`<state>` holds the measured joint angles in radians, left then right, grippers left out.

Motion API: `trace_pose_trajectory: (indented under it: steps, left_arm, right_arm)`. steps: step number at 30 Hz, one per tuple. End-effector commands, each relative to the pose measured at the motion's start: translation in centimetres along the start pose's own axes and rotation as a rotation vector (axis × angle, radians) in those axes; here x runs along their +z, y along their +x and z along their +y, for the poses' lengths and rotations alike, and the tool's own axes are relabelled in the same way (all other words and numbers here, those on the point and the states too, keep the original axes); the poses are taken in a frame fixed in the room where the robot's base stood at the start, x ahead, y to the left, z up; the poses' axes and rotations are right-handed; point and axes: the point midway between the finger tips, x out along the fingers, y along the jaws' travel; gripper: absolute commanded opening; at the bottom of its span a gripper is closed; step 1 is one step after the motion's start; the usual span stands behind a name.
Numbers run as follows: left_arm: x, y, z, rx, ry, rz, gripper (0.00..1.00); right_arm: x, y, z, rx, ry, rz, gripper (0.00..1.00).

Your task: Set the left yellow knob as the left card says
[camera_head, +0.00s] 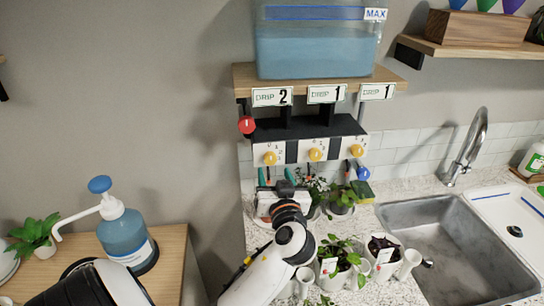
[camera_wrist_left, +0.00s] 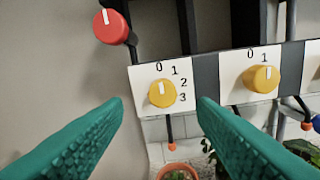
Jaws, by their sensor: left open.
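The left card (camera_head: 272,96) reads "DRIP 2". The left yellow knob (camera_head: 270,158) is on a white plate under the shelf. In the left wrist view the left yellow knob (camera_wrist_left: 162,93) has a white mark pointing up, near the 0; the marks 1, 2 and 3 run down its right side. My left gripper (camera_head: 277,177) is just below and in front of this knob. Its teal fingers (camera_wrist_left: 160,112) are open, with the knob showing between and beyond the tips. Nothing is between them. My right gripper is out of view.
A red knob (camera_head: 247,125) is up and left of the plate. Middle (camera_head: 315,154) and right (camera_head: 356,151) yellow knobs sit alongside, and a blue knob (camera_head: 363,173) hangs lower right. Potted plants (camera_head: 340,254) stand on the counter below. A blue water tank (camera_head: 315,50) stands above.

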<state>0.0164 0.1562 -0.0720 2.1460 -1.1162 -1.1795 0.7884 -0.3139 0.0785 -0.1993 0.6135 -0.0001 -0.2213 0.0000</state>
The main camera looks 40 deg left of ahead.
Motion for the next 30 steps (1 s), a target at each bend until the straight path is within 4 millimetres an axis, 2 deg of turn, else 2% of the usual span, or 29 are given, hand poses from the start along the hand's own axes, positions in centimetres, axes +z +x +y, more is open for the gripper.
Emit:
trace_pose_trajectory:
  steps: [1,3,9,12,21,27,30]
  left_arm:
    - [0.5,1.1,0.2,0.003,0.004,-0.002,0.52]
    - [0.5,2.4,0.1,0.002,0.004,-0.001,0.52]
    - [0.2,4.8,0.1,0.001,0.001,0.000,0.52]
    - [0.1,5.3,0.1,0.001,0.000,0.001,0.52]
    - [-0.1,5.5,0.0,0.001,-0.002,0.001,0.52]
    - [-0.1,5.5,0.0,0.000,-0.001,0.001,0.20]
    - [-0.1,5.5,0.0,0.000,-0.001,0.001,0.08]
  right_arm:
    - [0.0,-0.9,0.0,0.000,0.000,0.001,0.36]
    - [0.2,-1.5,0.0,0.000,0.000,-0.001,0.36]
    - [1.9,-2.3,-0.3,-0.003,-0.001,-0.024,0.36]
    - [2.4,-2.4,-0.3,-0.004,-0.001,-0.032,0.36]
    - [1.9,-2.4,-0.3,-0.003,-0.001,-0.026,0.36]
    - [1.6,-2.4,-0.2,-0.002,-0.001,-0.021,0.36]
    - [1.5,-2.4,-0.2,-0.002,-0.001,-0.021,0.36]
